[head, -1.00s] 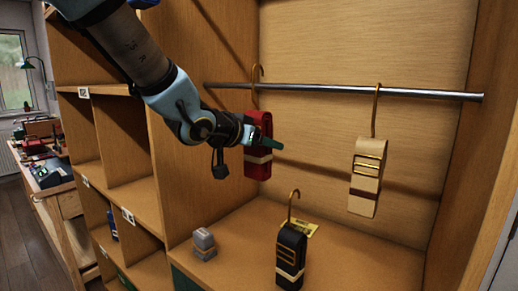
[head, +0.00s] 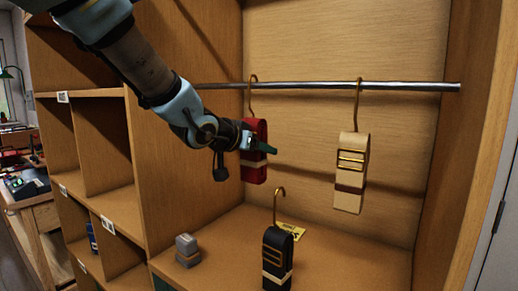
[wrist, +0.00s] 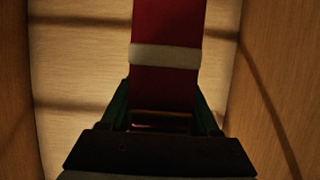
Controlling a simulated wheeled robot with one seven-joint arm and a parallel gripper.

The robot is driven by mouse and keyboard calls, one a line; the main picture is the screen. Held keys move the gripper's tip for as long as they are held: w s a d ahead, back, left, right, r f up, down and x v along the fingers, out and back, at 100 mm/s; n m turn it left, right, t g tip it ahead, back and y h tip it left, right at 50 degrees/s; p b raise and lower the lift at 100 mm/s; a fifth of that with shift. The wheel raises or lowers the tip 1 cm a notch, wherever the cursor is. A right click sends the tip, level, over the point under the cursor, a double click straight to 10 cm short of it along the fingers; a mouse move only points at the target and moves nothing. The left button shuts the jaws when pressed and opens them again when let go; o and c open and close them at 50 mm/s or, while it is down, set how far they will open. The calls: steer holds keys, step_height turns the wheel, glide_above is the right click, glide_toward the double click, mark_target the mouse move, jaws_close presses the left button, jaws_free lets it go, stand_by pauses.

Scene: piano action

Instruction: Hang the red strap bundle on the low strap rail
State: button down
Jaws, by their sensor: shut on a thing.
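The red strap bundle (head: 254,168) has a pale band and a brass hook at its top. In the head view its hook meets the low strap rail (head: 305,86), a metal bar across the cubby, toward the rail's left end. The hook appears to be over the rail, but I cannot tell whether the rail bears it. My gripper (head: 262,148) is shut on the red strap bundle, partly covering its middle. In the wrist view the bundle (wrist: 168,85) stands between the two green fingers, with its white band above them.
A cream strap bundle (head: 350,180) hangs on the rail to the right. A black strap bundle (head: 277,256) with an upright hook stands on the cubby floor (head: 345,255), near a yellow tag (head: 291,231). A small grey block (head: 187,250) sits at left. The rail between the hanging bundles is clear.

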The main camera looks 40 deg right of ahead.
steer(key=shift+f, duration=0.25)
steer(key=shift+c, duration=0.2)
jaws_free()
steer(key=shift+a, duration=0.1)
